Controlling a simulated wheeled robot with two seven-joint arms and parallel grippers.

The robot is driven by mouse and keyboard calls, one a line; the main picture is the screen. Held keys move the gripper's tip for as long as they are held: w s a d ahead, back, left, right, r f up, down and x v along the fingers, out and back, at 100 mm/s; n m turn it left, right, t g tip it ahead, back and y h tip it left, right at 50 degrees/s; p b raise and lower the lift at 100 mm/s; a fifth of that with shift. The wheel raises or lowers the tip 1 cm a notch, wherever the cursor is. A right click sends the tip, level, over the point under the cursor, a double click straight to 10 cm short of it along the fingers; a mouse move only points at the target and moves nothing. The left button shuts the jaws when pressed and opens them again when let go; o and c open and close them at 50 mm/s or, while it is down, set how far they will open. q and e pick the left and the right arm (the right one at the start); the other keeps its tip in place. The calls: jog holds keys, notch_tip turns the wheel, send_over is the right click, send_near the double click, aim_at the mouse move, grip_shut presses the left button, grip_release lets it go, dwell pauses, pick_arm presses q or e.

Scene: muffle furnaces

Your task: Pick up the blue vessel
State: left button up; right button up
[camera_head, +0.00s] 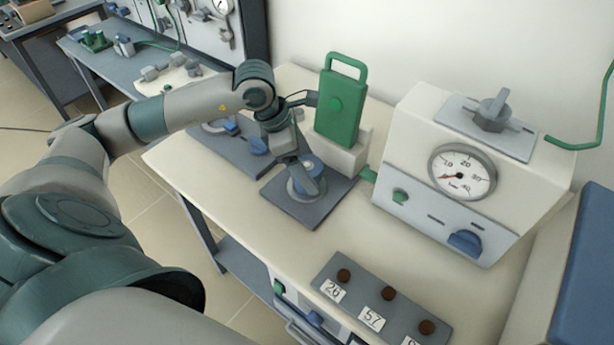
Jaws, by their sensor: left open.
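A blue vessel (305,183) stands on a dark grey square plate (296,212) on the cream tabletop, in the middle of the head view. My left gripper (303,182) reaches in from the left and points down at the vessel. Its fingers are open and overlap the vessel in the picture, hiding part of it. I cannot tell whether the fingers touch it. My right gripper is not in view.
A green block with a handle (340,105) stands in a white base just behind the plate. A white box with a dial (455,175) is to the right. A grey numbered strip (375,305) lies in front. Another dark plate (235,148) with blue parts is behind left.

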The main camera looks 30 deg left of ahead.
pick_arm(q)
jog(key=shift+f, duration=0.15)
dwell(0.3)
jog(key=c, duration=2)
jog(key=shift+o, duration=0.2)
